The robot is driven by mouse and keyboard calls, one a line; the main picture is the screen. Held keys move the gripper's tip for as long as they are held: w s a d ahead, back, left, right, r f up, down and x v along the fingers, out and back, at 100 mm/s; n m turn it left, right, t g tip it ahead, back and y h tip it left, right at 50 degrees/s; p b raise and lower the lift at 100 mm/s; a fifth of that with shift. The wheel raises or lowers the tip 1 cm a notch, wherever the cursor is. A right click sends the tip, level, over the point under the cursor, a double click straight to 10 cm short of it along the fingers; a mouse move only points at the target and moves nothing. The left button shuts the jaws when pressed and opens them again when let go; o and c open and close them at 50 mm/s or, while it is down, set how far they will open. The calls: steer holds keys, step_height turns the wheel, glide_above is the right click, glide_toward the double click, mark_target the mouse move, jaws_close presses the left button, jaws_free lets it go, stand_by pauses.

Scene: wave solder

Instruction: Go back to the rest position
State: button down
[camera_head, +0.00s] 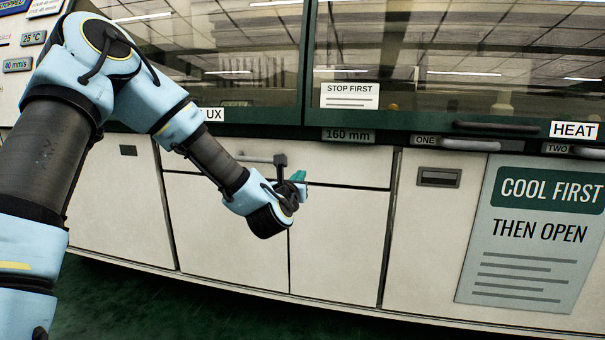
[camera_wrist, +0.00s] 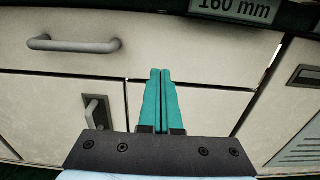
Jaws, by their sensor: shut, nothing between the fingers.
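My gripper (camera_head: 299,179) is in front of the lower cabinet, near a drawer front, at the end of my bent arm. In the wrist view its two teal fingers (camera_wrist: 160,75) are pressed together with nothing between them. They point toward the white drawer front (camera_wrist: 190,55), below the 160 mm label (camera_wrist: 235,8). A grey bar handle (camera_wrist: 75,44) is left of the fingers and a lever-like door handle (camera_wrist: 97,113) is lower left. I cannot tell the exact gap between fingertips and cabinet.
The cabinet front spans the view. Above it is a glass hood with a STOP FIRST sign (camera_head: 349,96) and a handle (camera_head: 470,145) by the ONE label. A COOL FIRST poster (camera_head: 528,232) is on the right. Dark green floor (camera_head: 150,305) is clear at lower left.

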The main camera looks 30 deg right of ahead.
steer(key=a+f+m+g+y, duration=0.2)
steer(key=a+f+m+y, duration=0.25)
steer(key=a+m, duration=0.5)
steer(key=a+f+m+g+y, duration=0.3)
steer(key=a+f+m, duration=0.3)
steer(key=a, duration=0.7)
steer(key=s+a+r+m+g+y, duration=0.1)
steer(key=s+a+m+g+y, duration=0.35)
steer(key=a, duration=0.85)
steer(key=s+a+r+m+g+y, duration=0.1)
steer(key=s+a+m, duration=0.55)
steer(key=a, duration=0.55)
step_height(320, 180, up, 24)
steer(key=m+p, duration=0.1)
steer(key=p, duration=2.3)
steer(key=shift+a+r, duration=0.15)
steer(key=shift+a, duration=0.25)
steer(key=shift+d, duration=0.1)
